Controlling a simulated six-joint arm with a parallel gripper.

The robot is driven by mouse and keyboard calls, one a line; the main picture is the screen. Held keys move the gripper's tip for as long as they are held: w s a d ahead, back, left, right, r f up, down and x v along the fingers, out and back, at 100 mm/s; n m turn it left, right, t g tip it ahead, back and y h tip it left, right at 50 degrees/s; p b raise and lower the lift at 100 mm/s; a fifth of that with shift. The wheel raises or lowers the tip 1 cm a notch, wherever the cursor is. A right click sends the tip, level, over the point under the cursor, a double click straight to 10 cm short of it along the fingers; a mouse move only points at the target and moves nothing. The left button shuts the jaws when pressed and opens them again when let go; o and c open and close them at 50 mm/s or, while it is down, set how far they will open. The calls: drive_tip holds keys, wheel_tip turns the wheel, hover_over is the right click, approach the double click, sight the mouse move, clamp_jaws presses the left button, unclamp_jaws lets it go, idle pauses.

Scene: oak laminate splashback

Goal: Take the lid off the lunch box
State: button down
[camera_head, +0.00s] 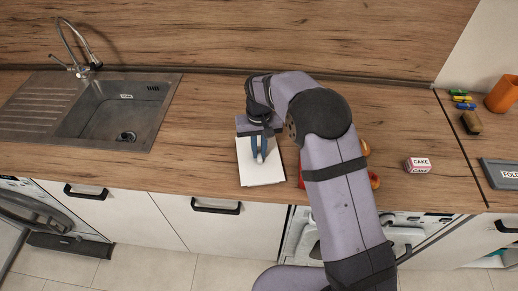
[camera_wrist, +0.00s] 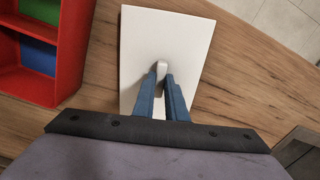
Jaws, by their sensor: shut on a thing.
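A flat white rectangular lid (camera_wrist: 140,50) with a small pale knob (camera_wrist: 162,68) is below my gripper (camera_wrist: 162,82) in the wrist view. The gripper's blue fingers are shut on the knob. In the head view the lid (camera_head: 255,175) is at the counter's front half, under my gripper (camera_head: 260,158). I cannot tell whether it touches the counter. An open red box with blue and green compartments (camera_wrist: 68,55), possibly the lunch box, stands left of the lid in the wrist view, apart from it. In the head view my arm hides most of that box (camera_head: 301,178).
Orange objects (camera_head: 374,180) show partly behind my arm. A cake box (camera_head: 418,165) stands to the right. A grey sign (camera_head: 500,173), an orange cup (camera_head: 502,94) and small coloured items are at far right. The sink (camera_head: 115,108) is left; the counter between is clear.

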drive_tip(key=shift+f, duration=0.4)
drive_tip(key=c, duration=1.7)
unclamp_jaws()
drive_tip(key=shift+r, duration=0.15)
drive_tip(key=shift+r+b, duration=1.4)
drive_tip(key=shift+r, duration=2.15)
drive_tip(key=s+d+m, duration=0.1)
drive_tip(key=s+d, duration=0.8)
drive_tip(key=d, duration=0.3)
drive_tip(key=shift+m, duration=0.8)
drive_tip(key=s+d+f, duration=0.1)
drive_tip(key=s+d, duration=0.1)
drive_tip(key=s, duration=0.3)
drive_tip(key=s+d+f, duration=0.1)
drive_tip(key=s+d, duration=0.2)
drive_tip(key=s, duration=0.2)
drive_tip(key=s+d+f, duration=0.1)
drive_tip(key=s+d, duration=0.2)
drive_tip(key=s, duration=0.2)
drive_tip(key=shift+s+f, duration=0.1)
drive_tip(key=shift+s, duration=0.15)
